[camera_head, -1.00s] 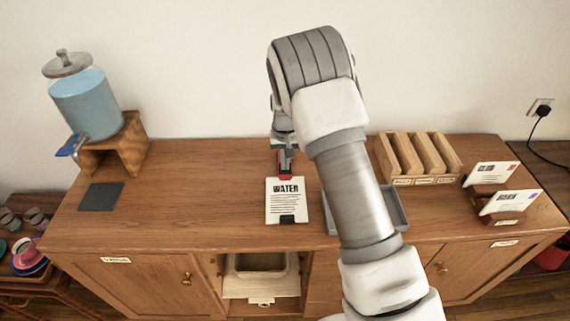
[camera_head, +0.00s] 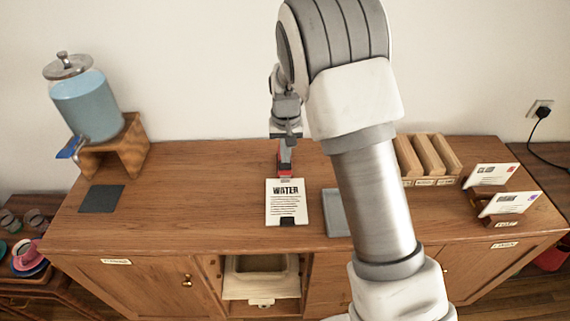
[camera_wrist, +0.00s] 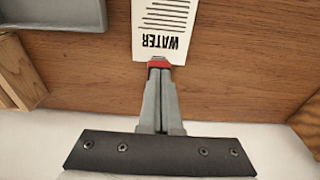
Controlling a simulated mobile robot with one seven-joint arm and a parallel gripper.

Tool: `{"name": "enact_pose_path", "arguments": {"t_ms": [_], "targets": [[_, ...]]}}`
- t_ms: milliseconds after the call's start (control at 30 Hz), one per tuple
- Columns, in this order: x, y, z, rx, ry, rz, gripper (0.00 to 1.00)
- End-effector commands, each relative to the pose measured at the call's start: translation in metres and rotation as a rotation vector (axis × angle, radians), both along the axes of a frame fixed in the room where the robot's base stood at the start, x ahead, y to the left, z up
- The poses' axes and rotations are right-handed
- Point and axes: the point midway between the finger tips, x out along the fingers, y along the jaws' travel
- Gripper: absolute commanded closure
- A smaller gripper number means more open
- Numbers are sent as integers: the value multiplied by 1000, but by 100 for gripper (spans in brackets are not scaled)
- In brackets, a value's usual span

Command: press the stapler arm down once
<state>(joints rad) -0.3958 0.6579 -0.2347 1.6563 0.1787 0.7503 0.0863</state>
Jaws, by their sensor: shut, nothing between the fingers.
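The red stapler (camera_head: 284,172) stands on the wooden cabinet top at the far edge of a white sheet headed "WATER" (camera_head: 287,202). Only part of its red body shows; the rest is hidden behind my gripper. My gripper (camera_head: 286,153) is shut and empty, pointing down over the stapler. In the wrist view, the closed grey fingers (camera_wrist: 159,72) line up with the stapler's red end (camera_wrist: 159,62), which shows just past the tips. I cannot tell whether the tips touch it. A dark piece lies at the sheet's near edge.
A grey tray (camera_head: 336,222) lies right of the sheet, partly behind my arm. A wooden rack (camera_head: 432,158) and envelope holders (camera_head: 503,221) stand further right. A water dispenser (camera_head: 87,105) on a wooden stand is at the left.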

Motion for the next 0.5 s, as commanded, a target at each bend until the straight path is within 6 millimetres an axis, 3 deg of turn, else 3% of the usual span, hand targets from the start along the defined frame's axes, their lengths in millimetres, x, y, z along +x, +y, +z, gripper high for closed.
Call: {"name": "enact_pose_path", "arguments": {"t_ms": [200,500], "targets": [[-5,0,56,2,-5,0,100],[-10,1,102,1,0,0,100]]}}
